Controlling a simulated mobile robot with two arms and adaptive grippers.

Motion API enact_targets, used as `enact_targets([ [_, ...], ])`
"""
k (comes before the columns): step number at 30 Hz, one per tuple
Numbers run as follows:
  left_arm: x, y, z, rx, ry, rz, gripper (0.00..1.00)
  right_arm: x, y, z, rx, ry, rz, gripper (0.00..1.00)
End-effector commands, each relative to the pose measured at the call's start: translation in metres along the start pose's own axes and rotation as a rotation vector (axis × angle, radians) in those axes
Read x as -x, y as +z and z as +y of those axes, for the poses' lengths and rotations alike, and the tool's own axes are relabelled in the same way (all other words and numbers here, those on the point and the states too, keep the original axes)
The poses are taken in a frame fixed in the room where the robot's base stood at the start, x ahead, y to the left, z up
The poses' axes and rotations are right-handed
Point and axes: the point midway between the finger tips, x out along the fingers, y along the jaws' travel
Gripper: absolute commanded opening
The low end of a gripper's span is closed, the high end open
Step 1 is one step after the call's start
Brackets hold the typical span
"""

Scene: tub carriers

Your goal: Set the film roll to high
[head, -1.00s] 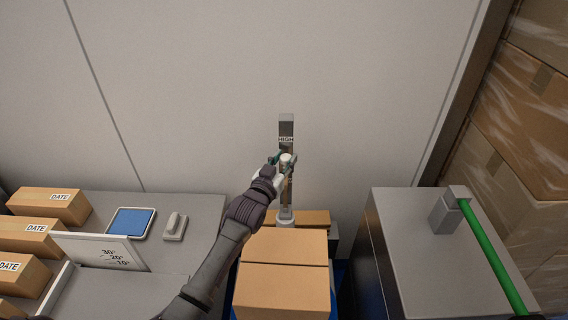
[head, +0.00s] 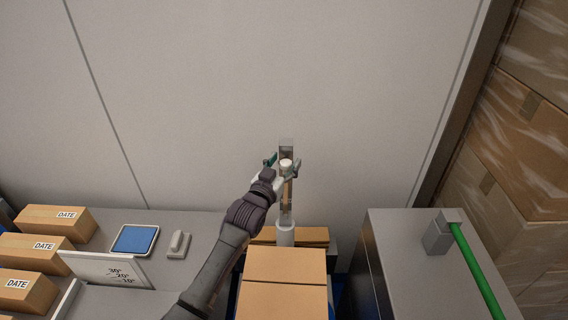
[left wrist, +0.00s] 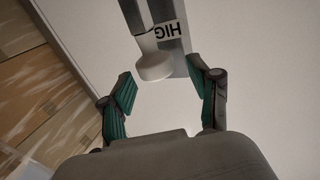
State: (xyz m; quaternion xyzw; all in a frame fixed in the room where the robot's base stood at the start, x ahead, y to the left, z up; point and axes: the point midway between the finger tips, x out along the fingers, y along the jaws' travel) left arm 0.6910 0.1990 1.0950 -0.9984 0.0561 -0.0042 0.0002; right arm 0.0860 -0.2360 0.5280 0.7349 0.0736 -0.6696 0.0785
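The film roll's upright grey post (head: 286,147) stands against the wall. Its white round knob (head: 286,164) sits high on the post, at the height of the HIGH label. In the left wrist view the knob (left wrist: 155,66) lies just beside the label (left wrist: 168,30), whose last letter is covered. My left gripper (head: 284,161) is at the knob with its fingers spread on either side. In the left wrist view the open fingers (left wrist: 164,84) show gaps to the knob and hold nothing. My right gripper is out of view.
Cardboard boxes (head: 284,264) stand below the post. A grey cabinet (head: 400,250) with a green bar (head: 475,270) is at right. At left, a counter holds DATE boxes (head: 55,220), a blue pad (head: 135,239) and an angle sign (head: 105,267). The wall above is clear.

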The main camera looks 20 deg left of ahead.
Motion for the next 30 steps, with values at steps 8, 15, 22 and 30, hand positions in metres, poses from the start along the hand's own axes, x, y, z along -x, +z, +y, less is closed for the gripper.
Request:
enact_targets([
  [8, 0.009, 0.004, 0.000, 0.001, 0.000, -0.007, 0.62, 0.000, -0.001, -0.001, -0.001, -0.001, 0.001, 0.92],
  [15, 0.055, 0.004, 0.000, 0.000, 0.000, -0.007, 0.62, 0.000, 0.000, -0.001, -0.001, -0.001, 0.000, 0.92],
  [22, 0.100, 0.002, 0.000, 0.000, 0.000, -0.005, 0.62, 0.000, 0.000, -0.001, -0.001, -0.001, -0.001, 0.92],
  [30, 0.120, 0.001, 0.000, 0.000, 0.000, -0.002, 0.62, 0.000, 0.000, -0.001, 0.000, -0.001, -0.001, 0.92],
])
